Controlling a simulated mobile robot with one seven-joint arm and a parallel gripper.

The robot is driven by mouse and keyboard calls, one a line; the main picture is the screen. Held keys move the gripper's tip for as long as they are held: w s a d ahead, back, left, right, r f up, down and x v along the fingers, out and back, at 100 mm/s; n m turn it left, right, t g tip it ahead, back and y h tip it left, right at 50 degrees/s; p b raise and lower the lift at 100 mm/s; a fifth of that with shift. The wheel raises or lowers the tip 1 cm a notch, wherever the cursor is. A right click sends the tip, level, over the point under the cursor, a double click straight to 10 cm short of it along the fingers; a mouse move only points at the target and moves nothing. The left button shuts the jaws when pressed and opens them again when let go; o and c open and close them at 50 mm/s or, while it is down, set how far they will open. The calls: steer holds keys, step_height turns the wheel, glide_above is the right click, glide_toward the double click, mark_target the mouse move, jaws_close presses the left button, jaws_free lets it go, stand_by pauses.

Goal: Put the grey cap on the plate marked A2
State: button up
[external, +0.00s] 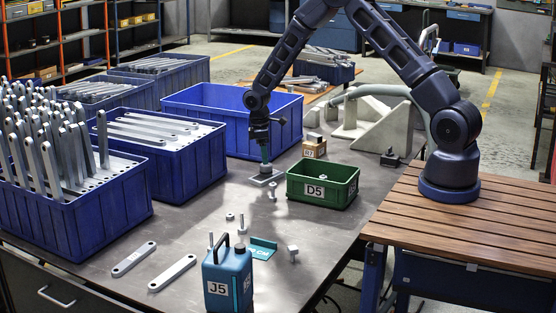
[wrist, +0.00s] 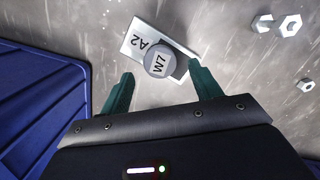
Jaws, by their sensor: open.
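The plate marked A2 (wrist: 135,42) is a light, flat rectangle on the grey table; in the external view the plate (external: 266,181) lies left of the green crate. A round grey cap labelled W7 (wrist: 159,64) sits on the plate in the wrist view, over its middle to right part beside the A2 lettering. My gripper (wrist: 162,70) is open, with its two green fingers apart on either side of the cap and no clear contact.
A green crate marked D5 (external: 307,190) stands close on the right. A wooden block (external: 314,153) is behind it. Large blue crates (external: 240,130) stand behind and left. A teal container marked J5 (external: 220,285), flat bars (external: 172,273) and loose bolts lie in front.

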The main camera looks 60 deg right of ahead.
steer(key=s+a+r+m+t, duration=0.1)
steer(key=s+a+r, duration=0.15)
steer(key=r, duration=0.95)
steer(key=s+a+r+m, duration=0.1)
steer(key=s+r, duration=0.3)
steer(key=r, duration=0.7)
steer(key=s+a+r+m+t, duration=0.1)
steer(key=s+a+r+t, duration=0.15)
steer(key=s+r, duration=1)
steer(key=s+a+r+m+t, duration=0.1)
steer(key=s+a+r, duration=0.1)
steer(key=s, duration=1.1)
steer(key=s+a+r+m+t, duration=0.1)
steer(key=s+r, duration=0.3)
steer(key=s, duration=0.9)
steer(key=shift+a+m+y, duration=0.4)
steer(key=shift+m, duration=0.2)
steer(key=shift+s+r, duration=0.1)
